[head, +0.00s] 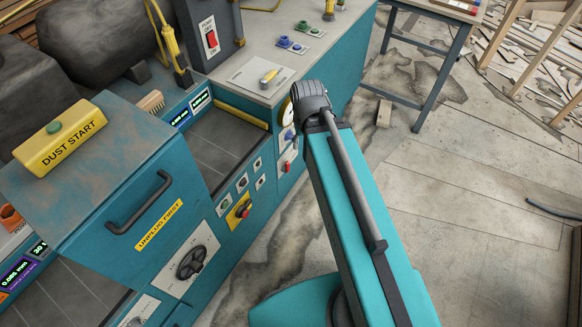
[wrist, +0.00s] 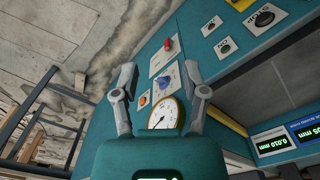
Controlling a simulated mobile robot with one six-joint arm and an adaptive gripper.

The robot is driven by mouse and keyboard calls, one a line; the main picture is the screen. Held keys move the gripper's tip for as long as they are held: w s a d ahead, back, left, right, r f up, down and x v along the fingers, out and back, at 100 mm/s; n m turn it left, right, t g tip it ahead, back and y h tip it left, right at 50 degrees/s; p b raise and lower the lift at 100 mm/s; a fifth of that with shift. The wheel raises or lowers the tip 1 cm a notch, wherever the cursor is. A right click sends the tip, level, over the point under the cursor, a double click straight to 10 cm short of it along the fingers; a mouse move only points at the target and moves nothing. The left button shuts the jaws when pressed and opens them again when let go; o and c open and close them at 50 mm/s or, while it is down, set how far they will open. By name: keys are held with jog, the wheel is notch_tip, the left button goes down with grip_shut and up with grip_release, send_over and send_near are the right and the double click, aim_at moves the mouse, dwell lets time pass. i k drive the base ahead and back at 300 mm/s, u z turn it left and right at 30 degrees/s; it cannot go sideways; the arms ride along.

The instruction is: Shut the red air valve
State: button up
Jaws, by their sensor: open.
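A small red valve handle (wrist: 168,45) on a pale plate is mounted on the teal cabinet front. It also shows in the head view (head: 287,167), below a blue handle (head: 289,135). I cannot read its label or tell whether it is open or shut. In the wrist view, my gripper (wrist: 160,72) has its two fingers spread wide, empty. The blue handle (wrist: 164,82) appears between the fingertips, and the red one lies beyond them, apart from them. In the head view my wrist and arm hide the gripper.
A round gauge (wrist: 165,115) and a small orange-red knob (wrist: 143,101) are beside the blue handle. The floor (head: 480,190) right of the cabinet is mostly clear.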

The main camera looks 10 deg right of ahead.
aim_at(286, 169)
jog(key=u, duration=0.8)
jog(key=k, duration=1.05)
jog(key=z, duration=0.45)
